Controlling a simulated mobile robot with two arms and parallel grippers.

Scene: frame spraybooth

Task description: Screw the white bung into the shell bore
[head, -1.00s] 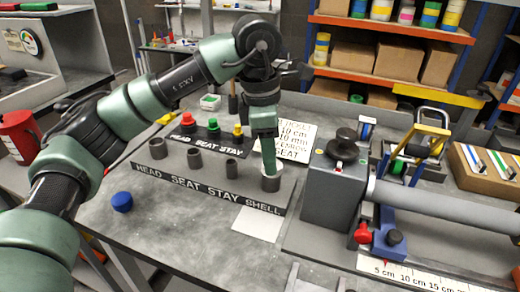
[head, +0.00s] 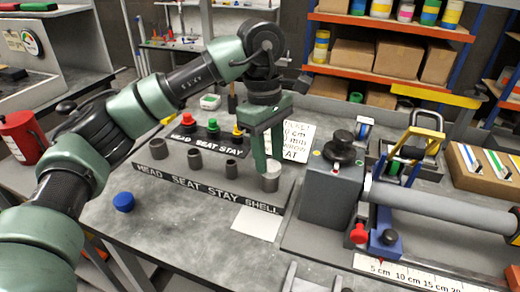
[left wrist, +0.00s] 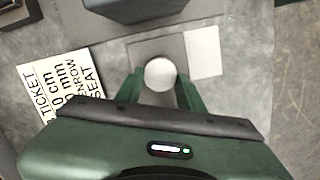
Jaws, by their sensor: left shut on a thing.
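The white bung (head: 271,170) sits at the mouth of the grey shell bore (head: 270,184), the rightmost upright tube, by the word SHELL. My left gripper (head: 267,163) points down over this tube with its green fingers on either side of the bung. In the left wrist view the bung's round white top (left wrist: 160,74) shows between the fingertips, and the gripper is shut on it. How deep the bung sits in the bore is hidden by the fingers. My right gripper is not in view.
Empty grey tubes stand left of the shell bore on the labelled rack (head: 185,186). Red, green and yellow plugs stand behind. A blue cap (head: 123,202) lies front left. A grey block with a long tube (head: 430,205) stands at the right.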

